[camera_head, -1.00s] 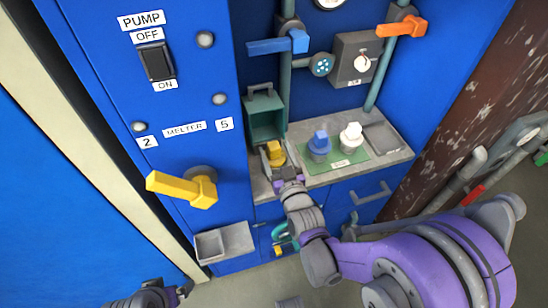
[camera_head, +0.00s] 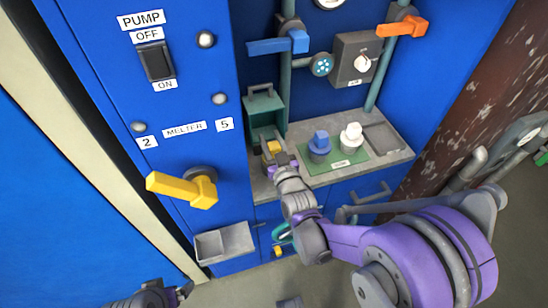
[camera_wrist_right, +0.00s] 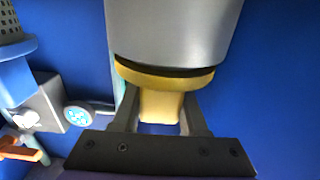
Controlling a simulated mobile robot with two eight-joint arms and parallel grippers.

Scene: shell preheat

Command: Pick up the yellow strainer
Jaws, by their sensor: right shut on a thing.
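The yellow strainer (camera_head: 273,147) is in my right gripper (camera_head: 275,168), in front of the green open box above the counter's left part. In the right wrist view, its yellow cap and grip (camera_wrist_right: 162,105) sit between the two fingers of my right gripper (camera_wrist_right: 160,112), which is shut on the grip. The strainer's grey cylinder (camera_wrist_right: 175,35) fills the top of that view. In the head view the gripper and wrist partly hide the strainer. My left gripper (camera_head: 184,291) is at the bottom edge, far from the strainer; its jaws are too small to read.
The green box (camera_head: 265,115) is close behind my gripper. A blue lever (camera_head: 278,45) and pipes are above. A grey tray (camera_head: 224,242) is at lower left.

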